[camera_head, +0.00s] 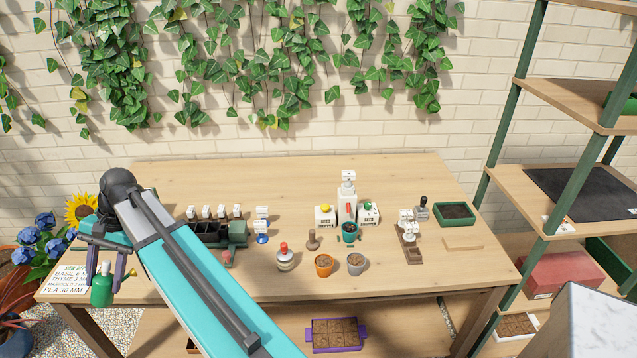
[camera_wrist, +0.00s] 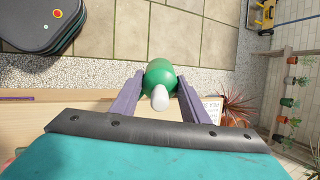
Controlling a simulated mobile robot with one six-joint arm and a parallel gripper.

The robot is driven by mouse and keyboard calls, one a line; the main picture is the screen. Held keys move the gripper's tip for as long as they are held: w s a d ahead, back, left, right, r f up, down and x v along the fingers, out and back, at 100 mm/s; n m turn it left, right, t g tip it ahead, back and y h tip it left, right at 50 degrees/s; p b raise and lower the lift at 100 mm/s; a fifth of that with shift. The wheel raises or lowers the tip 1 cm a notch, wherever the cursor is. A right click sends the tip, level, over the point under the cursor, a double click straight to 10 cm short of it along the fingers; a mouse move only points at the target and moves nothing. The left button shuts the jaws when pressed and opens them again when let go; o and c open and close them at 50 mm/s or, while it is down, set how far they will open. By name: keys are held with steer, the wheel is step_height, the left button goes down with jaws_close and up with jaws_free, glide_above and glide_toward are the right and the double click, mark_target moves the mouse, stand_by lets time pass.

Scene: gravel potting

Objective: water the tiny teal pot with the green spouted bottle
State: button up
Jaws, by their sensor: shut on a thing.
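My gripper (camera_head: 105,271) is at the left end of the table in the head view, shut on the green spouted bottle (camera_head: 102,290). The wrist view shows the green bottle (camera_wrist: 158,74) between my two purple fingers, its white spout tip pointing toward the camera. In the head view the bottle hangs at the table's left front edge, by a paper with writing. A tiny teal pot (camera_head: 349,236) stands mid-right on the table, in front of a white bottle, far to the right of my gripper. What is inside the pot is too small to tell.
The table's back left is bare.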

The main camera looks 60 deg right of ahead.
steer(key=s+d+r+m+t+h+p, duration=0.1)
steer(key=s+d+m+h+p, duration=0.2)
steer(key=d, duration=1.3)
steer(key=s+d+m+h, duration=0.1)
steer(key=s+d+m, duration=0.25)
steer(key=d, duration=1.25)
steer(key=s+d+r+m+g+p, duration=0.1)
steer(key=s+d+m, duration=0.3)
steer(key=s+d, duration=0.6)
steer(key=s+d+r+m+g+h+p, duration=0.1)
steer(key=s+d+m, duration=0.3)
steer(key=s+d, duration=0.6)
steer(key=d+p, duration=0.1)
steer(key=d, duration=0.5)
steer(key=shift+r+h, duration=0.2)
steer(key=shift+h, duration=0.1)
steer(key=shift+w, duration=0.1)
